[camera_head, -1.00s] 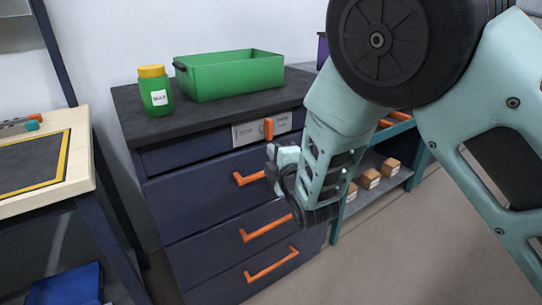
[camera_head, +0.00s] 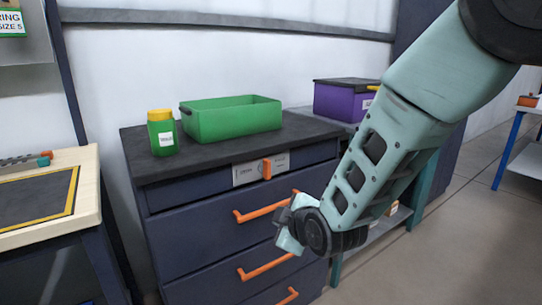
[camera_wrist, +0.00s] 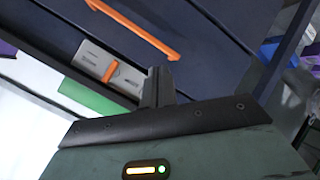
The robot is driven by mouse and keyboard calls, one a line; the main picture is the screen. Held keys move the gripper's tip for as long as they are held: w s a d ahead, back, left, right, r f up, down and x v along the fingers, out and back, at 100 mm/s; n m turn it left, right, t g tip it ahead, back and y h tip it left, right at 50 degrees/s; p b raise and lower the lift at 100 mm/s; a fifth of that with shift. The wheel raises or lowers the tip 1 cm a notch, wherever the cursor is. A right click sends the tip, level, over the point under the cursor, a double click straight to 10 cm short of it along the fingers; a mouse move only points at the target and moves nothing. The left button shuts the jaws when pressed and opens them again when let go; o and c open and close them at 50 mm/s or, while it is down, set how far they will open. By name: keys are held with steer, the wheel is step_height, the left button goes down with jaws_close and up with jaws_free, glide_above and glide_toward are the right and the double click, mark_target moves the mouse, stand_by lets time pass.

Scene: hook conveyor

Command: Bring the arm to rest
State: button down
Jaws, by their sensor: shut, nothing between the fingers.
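My arm reaches down from the upper right in the head view. My gripper (camera_head: 290,232) is at its lower end, in front of the dark blue drawer cabinet (camera_head: 200,238). In the wrist view my gripper (camera_wrist: 158,85) shows as dark fingers close together, shut and empty. The cabinet's drawer fronts and an orange handle (camera_wrist: 135,28) lie beyond the fingers there. I cannot tell the exact gap between the gripper and the cabinet.
A green bin (camera_head: 232,118) and a green jar with a yellow lid (camera_head: 162,133) stand on the cabinet top. A purple box (camera_head: 342,101) is behind to the right. A wooden-topped table (camera_head: 88,190) is at left. Open floor (camera_head: 455,240) lies at right.

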steer(key=s+d+r+m+g+h, duration=0.1)
steer(key=s+d+m+g, duration=0.2)
steer(key=s, duration=0.7)
steer(key=s+d+r+m+g+h, duration=0.15)
steer(key=s+d+g, duration=0.3)
steer(key=s, duration=0.55)
steer(key=s+d+m+g+h, duration=0.2)
steer(key=s+d+m+g, duration=0.15)
steer(key=s, duration=0.65)
step_height(320, 180, up, 20)
steer(key=p, duration=1.9)
steer(key=shift+s+d+n+p, duration=0.3)
steer(key=shift+s+d+p, duration=0.05)
steer(key=shift+d, duration=0.05)
